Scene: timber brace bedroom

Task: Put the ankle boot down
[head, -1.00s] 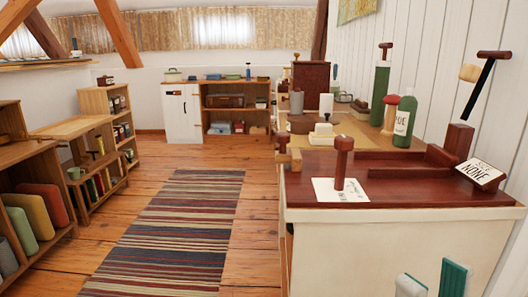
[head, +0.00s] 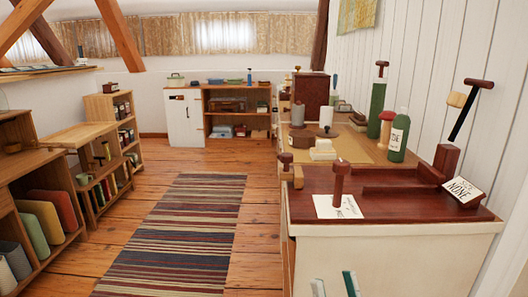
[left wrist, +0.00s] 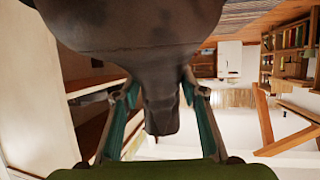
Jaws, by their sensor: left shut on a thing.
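The ankle boot (left wrist: 145,35) is a dark grey-brown, smooth shape filling the top of the left wrist view. My left gripper (left wrist: 162,100) is shut on it, with teal-padded fingers at either side of its narrower part. The boot hides much of what is behind it. Neither the boot nor my left gripper shows in the head view. My right gripper (head: 334,285) shows only as two teal and white fingertips at the bottom of the head view. They stand apart with nothing between them, in front of the white cabinet.
Wooden shelves (head: 72,155) line the left. A striped rug (head: 175,235) lies on the clear plank floor between. A low cabinet (head: 185,118) stands at the back.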

